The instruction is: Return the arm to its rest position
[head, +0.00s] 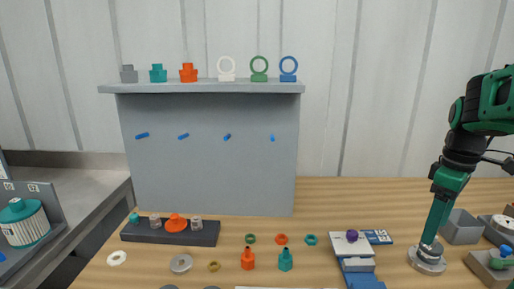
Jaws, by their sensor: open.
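A green and black jointed arm (452,172) shows at the right of the head view. Its lower green link slants down to a round grey metal piece (427,259) at the table. Its upper part bends to the right and leaves the picture at the right edge. A dark cable hangs near its upper joint. My gripper's fingers do not show in this view.
A grey panel (210,185) with a shelf (205,88) of coloured fittings and rings stands at the back. A dark rack (150,235), loose rings, two small bottles (285,260) and a blue stand (362,280) occupy the wooden table. Grey bins (461,228) sit right of the arm.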

